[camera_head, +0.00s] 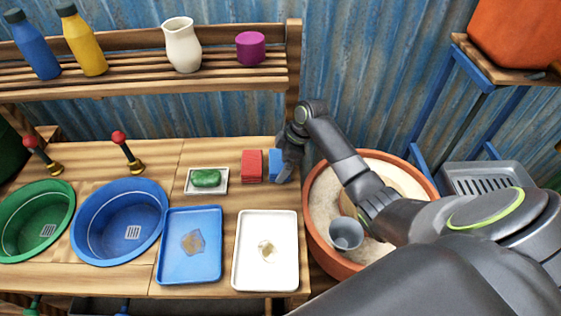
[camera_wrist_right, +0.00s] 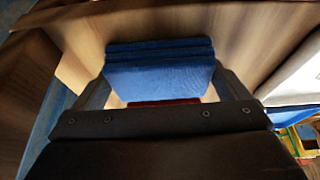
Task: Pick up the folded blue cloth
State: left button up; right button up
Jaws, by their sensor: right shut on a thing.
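The folded blue cloth (camera_head: 275,164) is at the right end of the wooden counter, just right of a folded red cloth (camera_head: 252,166). My right gripper (camera_head: 284,168) is at the blue cloth and is shut on it. In the right wrist view the folded layers of the blue cloth (camera_wrist_right: 160,68) sit between the two fingers (camera_wrist_right: 160,92). A strip of the red cloth (camera_wrist_right: 163,102) shows below it there. I cannot tell whether the blue cloth touches the counter. My left gripper is not in view.
A soap dish (camera_head: 222,189) with green soap, a blue tray (camera_head: 189,274) and a white tray (camera_head: 266,284) are on the counter. Blue and green basins (camera_head: 119,222) stand left. A round terracotta tub (camera_head: 318,245) is right, below my arm. The shelf (camera_head: 140,70) holds bottles.

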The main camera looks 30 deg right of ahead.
aim_at(276, 160)
jog(key=shift+r, duration=0.6)
notch_tip(276, 160, up, 2)
jog(key=shift+r+b, duration=0.2)
jog(key=shift+b, duration=0.25)
jog(key=s+d+b, duration=0.1)
jog(key=s+d, duration=0.1)
jog(key=d, duration=0.3)
jog(key=s+d+b, duration=0.1)
jog(key=s+d, duration=0.2)
jog(key=d, duration=0.2)
jog(key=s+d+b, duration=0.1)
jog(key=s+d, duration=0.1)
jog(key=d, duration=0.4)
jog(key=shift+s+d+f, duration=0.1)
jog(key=shift+s, duration=0.3)
jog(key=o, duration=0.3)
jog(key=shift+c, duration=0.9)
